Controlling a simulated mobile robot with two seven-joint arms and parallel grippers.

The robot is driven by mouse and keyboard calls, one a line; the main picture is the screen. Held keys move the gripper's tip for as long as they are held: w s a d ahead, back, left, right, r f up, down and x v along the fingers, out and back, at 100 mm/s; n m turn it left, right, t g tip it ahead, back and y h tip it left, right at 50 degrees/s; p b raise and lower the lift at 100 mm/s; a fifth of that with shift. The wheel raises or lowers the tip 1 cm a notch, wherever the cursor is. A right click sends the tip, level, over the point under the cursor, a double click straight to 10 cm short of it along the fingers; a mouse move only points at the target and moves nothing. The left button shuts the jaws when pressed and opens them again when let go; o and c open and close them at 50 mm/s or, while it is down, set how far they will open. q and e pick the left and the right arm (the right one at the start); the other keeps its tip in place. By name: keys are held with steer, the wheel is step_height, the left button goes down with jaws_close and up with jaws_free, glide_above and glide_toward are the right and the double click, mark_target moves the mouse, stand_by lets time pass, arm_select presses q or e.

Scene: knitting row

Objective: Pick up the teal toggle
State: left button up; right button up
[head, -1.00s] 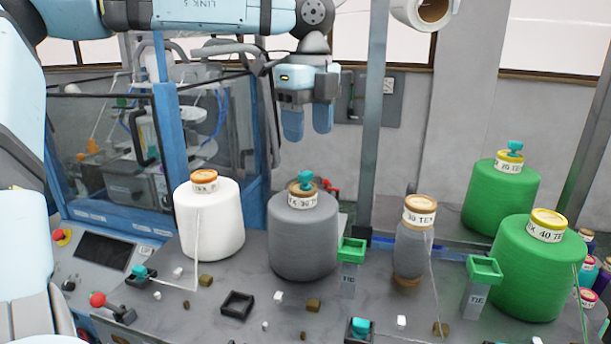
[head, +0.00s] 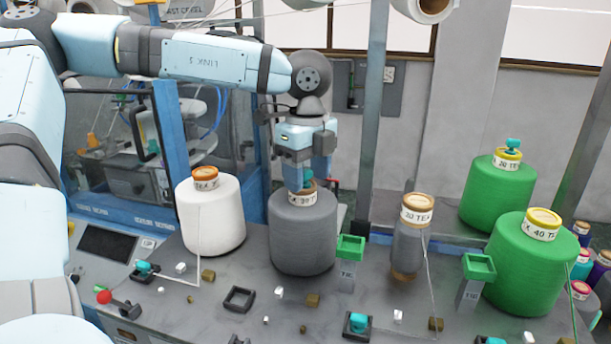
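A teal toggle (head: 308,180) stands on top of the grey yarn cone (head: 303,235), partly hidden by my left gripper. My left gripper (head: 309,180) points down over this cone, with its two blue fingers apart at about the toggle's height. A strip of the toggle shows between them. Whether a finger touches it cannot be told. More teal toggles show: on the back green cone (head: 512,144), in a dark square holder (head: 142,266) at the left, and in another holder (head: 358,322) at the front. My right gripper is not in view.
A white cone (head: 211,220) stands left of the grey one. A slim grey cone (head: 407,250) and a green cone (head: 528,270) stand to the right. Green-topped TIE posts (head: 350,248) stand between. An empty dark square holder (head: 239,299) and small blocks lie in front.

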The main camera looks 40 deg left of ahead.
mark_target(307, 172)
arm_select(q)
steer(key=c, duration=0.8)
steer(key=shift+o, duration=0.2)
steer(key=shift+a, duration=0.1)
steer(key=shift+w+r, duration=0.1)
steer(key=shift+r, duration=0.5)
step_height(307, 172, up, 19)
steer(key=b, duration=0.2)
steer(key=shift+b, duration=0.35)
steer(key=shift+f, duration=0.1)
steer(key=shift+f, duration=0.1)
